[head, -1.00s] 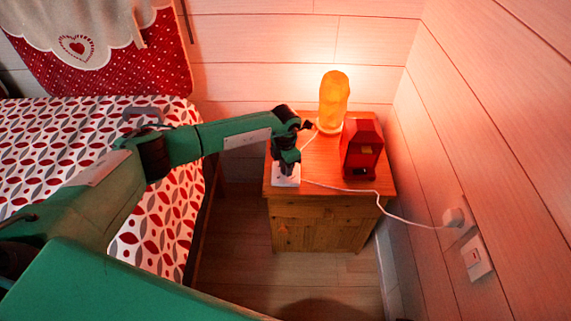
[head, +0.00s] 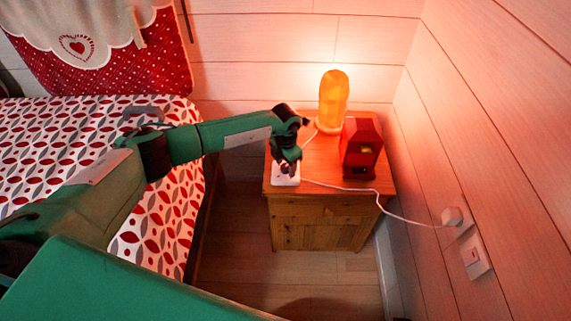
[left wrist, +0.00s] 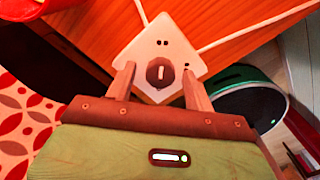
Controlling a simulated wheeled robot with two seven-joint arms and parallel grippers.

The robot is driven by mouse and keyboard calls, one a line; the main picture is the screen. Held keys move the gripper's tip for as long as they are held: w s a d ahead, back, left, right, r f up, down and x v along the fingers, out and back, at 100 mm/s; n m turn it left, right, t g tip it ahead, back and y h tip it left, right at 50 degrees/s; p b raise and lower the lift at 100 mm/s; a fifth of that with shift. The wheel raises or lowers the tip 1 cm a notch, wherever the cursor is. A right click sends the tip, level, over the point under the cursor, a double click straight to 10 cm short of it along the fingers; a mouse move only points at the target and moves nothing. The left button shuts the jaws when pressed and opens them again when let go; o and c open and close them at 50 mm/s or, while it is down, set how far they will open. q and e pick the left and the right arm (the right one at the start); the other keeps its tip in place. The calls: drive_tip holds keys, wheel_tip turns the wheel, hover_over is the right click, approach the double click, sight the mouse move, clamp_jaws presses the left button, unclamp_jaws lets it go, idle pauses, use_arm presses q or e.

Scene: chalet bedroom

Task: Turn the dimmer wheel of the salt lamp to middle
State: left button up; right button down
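The salt lamp (head: 332,104) glows orange at the back of the wooden nightstand. Its white dimmer box (head: 278,181) lies near the nightstand's front left edge, with a white cord. In the left wrist view, the box (left wrist: 149,49) carries a dark round wheel (left wrist: 160,73) with a pale mark that runs nearly up and down the picture. My left gripper (head: 287,172) is over the box. In the left wrist view its two fingers (left wrist: 158,86) stand apart on either side of the wheel, with visible gaps. My right gripper is not in view.
A red box-shaped object (head: 361,148) stands on the right of the nightstand (head: 318,180). The white cord (head: 400,215) runs to a wall plug (head: 452,216) beside a switch (head: 475,256). The bed (head: 165,220) is at the left. Bare floor lies in front.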

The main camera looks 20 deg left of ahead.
sight(286, 166)
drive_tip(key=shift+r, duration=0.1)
use_arm(q)
drive_tip(key=shift+r, duration=0.25)
wheel_tip(286, 166, up, 13)
drive_tip(key=shift+r, duration=0.15)
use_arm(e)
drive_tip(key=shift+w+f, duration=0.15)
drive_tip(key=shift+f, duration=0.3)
